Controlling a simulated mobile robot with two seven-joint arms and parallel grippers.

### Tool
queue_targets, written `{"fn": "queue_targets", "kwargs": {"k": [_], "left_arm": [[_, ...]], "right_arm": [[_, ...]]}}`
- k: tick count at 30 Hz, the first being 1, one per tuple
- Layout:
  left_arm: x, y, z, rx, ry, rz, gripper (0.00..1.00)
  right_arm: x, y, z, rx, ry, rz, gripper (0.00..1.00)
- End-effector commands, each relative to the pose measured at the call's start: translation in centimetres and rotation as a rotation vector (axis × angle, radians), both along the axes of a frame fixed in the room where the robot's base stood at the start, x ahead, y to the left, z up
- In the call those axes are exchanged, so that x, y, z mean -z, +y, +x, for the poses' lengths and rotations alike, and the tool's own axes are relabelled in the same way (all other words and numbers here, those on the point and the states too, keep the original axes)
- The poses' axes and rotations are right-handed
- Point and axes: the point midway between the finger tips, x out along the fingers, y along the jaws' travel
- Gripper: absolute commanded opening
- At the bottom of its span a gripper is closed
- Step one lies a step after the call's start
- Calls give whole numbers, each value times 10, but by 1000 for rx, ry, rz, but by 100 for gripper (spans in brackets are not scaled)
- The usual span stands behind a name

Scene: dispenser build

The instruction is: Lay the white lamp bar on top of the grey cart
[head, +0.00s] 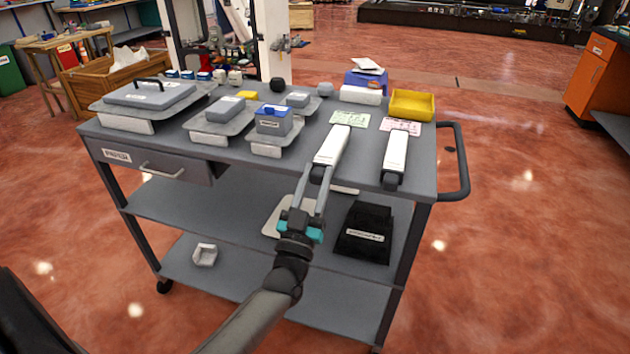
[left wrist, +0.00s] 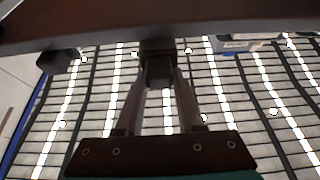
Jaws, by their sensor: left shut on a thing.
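A white lamp bar (head: 333,146) with a dark end block lies along the top of the grey cart (head: 230,167), its near end at the front edge. My left gripper (head: 316,173) is shut on that dark end block, coming from the front. In the left wrist view the gripper (left wrist: 158,82) has its two fingers on either side of the dark block (left wrist: 158,68). I cannot tell whether the bar touches the cart top or hangs just above it. A second white lamp bar (head: 397,150) with a dark end lies to its right. My right gripper is not in view.
A green card (head: 350,118), a pink card (head: 401,127) and a yellow bin (head: 412,105) are behind the bars. Grey trays with boxes (head: 273,122) fill the left of the top. A black bin (head: 366,232) is on the shelf below. The cart handle (head: 462,160) sticks out right.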

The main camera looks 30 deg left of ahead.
Motion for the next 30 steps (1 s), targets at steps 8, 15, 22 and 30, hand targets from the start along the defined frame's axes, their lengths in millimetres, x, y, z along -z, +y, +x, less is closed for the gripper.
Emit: {"fn": "queue_targets", "kwargs": {"k": [8,15,22,30], "left_arm": [[-1,0,0,-1,-4,0,40],[-1,0,0,0,-2,0,67],[1,0,0,1,4,0,72],[1,0,0,0,2,0,72]], "right_arm": [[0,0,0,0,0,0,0],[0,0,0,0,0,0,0],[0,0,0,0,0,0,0],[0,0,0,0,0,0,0]]}}
